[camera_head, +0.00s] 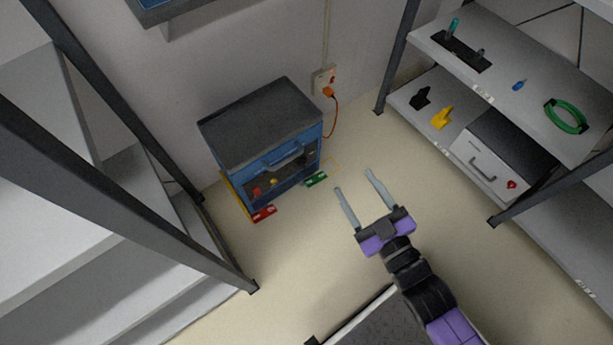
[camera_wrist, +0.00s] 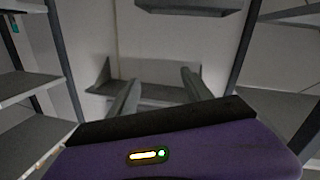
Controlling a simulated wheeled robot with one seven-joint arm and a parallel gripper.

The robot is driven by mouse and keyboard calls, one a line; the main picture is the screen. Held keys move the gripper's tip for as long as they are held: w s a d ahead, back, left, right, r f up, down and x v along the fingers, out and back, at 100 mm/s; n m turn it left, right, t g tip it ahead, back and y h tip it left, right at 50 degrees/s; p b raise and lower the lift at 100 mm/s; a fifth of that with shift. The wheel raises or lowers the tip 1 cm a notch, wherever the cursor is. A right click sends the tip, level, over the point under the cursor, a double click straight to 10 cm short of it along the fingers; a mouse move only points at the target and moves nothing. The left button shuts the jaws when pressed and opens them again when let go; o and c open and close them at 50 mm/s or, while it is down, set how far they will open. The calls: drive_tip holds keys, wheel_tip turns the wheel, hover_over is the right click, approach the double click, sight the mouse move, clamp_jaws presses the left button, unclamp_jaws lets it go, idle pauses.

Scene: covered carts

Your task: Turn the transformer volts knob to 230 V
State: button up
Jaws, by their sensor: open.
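My gripper (camera_head: 354,181) is open and empty, its two long grey fingers spread in the air to the right of a blue cabinet. In the wrist view my gripper (camera_wrist: 160,78) points toward a wall and shelving, with nothing between the fingers. The blue cabinet (camera_head: 224,171) stands on the floor against the wall. It has a dark grey top, a front handle and a dark front recess with small red and yellow parts. I cannot tell which thing is the transformer. No volts knob or its markings can be made out.
An orange cable (camera_head: 334,122) runs from a wall socket (camera_head: 325,78) down behind the cabinet. Red (camera_head: 264,214) and green (camera_head: 316,180) pieces lie at its base. Right shelves hold a white box (camera_head: 471,165), a green ring (camera_head: 566,116) and small items. Left shelving has dark posts. Floor between is clear.

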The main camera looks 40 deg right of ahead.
drive_tip(key=w+d+f+n+b, duration=0.35)
drive_tip(key=w+f, duration=0.25)
drive_tip(key=f, duration=0.3)
drive_tip(key=w+d+f+n+t+b, duration=0.1)
drive_tip(key=w+d+f+n+b, duration=0.2)
drive_tip(key=w+f+b, duration=0.5)
drive_tip(key=w+d+f+n+b, duration=0.2)
drive_tip(key=w+d+f+n, duration=0.15)
drive_tip(key=f, duration=0.75)
drive_tip(key=n+y, duration=0.3)
drive_tip(key=n, duration=0.4)
approach(304, 163)
drive_tip(key=w+f, duration=0.2)
drive_tip(key=w+b, duration=0.2)
drive_tip(key=w, duration=0.5)
drive_tip(key=shift+d, duration=0.25)
drive_tip(key=shift+w+r, duration=0.1)
clamp_jaws()
